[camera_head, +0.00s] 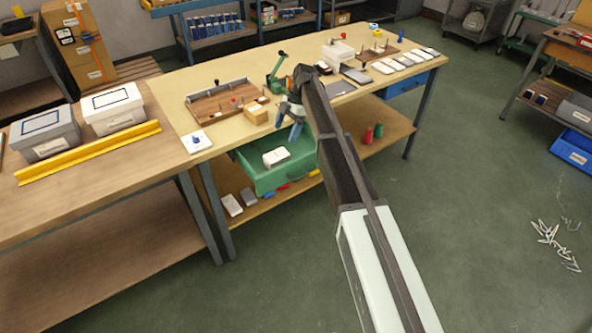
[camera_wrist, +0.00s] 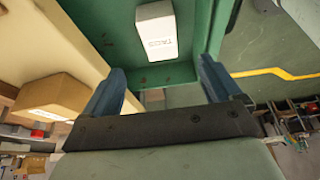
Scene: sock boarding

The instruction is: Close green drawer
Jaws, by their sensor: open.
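The green drawer (camera_head: 260,178) is pulled out from under the front of the workbench in the head view. A white box (camera_head: 276,157) lies inside it. In the wrist view the drawer (camera_wrist: 115,15) shows from above, with the white box (camera_wrist: 157,30), which bears small dark print, inside. My gripper (camera_head: 291,134) is above the drawer near the table's front edge. In the wrist view its two blue fingers (camera_wrist: 162,88) are wide apart with nothing held between them.
A cardboard box (camera_head: 256,115) sits on the tabletop beside my gripper; it also shows in the wrist view (camera_wrist: 55,97). A white pad (camera_head: 195,142) with a blue piece lies at the table's left. A blue drawer (camera_head: 408,83) is at the right. The floor in front is clear.

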